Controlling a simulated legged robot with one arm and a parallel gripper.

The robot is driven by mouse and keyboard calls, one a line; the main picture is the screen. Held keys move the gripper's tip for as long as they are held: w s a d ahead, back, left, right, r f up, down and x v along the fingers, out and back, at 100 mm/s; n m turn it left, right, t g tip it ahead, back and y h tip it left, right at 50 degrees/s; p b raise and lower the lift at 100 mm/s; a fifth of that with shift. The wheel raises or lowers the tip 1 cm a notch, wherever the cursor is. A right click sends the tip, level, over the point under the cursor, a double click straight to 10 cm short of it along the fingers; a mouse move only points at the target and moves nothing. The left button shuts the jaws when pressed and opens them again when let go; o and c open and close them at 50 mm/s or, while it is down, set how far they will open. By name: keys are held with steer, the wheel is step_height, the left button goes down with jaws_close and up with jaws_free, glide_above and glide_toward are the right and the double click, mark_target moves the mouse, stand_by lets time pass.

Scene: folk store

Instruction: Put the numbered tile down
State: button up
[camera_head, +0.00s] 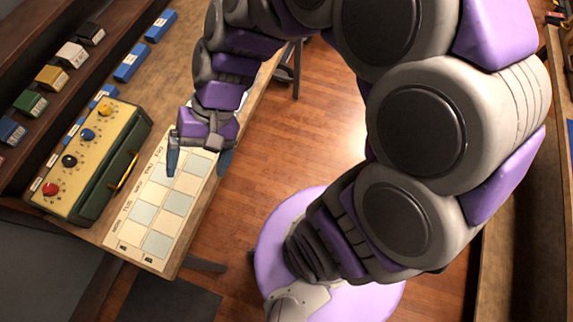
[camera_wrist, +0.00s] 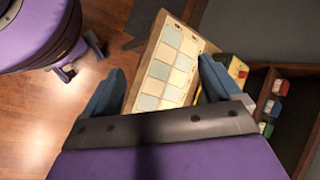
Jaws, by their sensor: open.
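My gripper (camera_head: 199,160) hangs over the far end of a cream chart board (camera_head: 129,255), its two blue-grey fingers spread apart. In the wrist view the open fingers (camera_wrist: 160,70) frame the same board (camera_wrist: 182,52), with nothing visibly held between them. The board lies on the wooden table and has pale blue and cream squares, with weekday labels along its left edge and letters A and B at its near end. I cannot make out a separate numbered tile on the board. My gripper hides part of the board's far end.
A green box with a cream face and coloured knobs (camera_head: 95,148) stands left of the board. Blue labelled blocks (camera_head: 130,63) lie behind it. A shelf at left holds small coloured boxes (camera_head: 52,77). Open floor (camera_head: 290,140) lies right of the table.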

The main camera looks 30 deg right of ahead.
steer(key=s+d+n+h, duration=0.2)
steer(key=s+d+h, duration=0.5)
steer(key=s+d, duration=0.4)
steer(key=shift+d+r+n, duration=0.25)
steer(key=shift+d+n, duration=0.15)
steer(key=shift+d, duration=0.7)
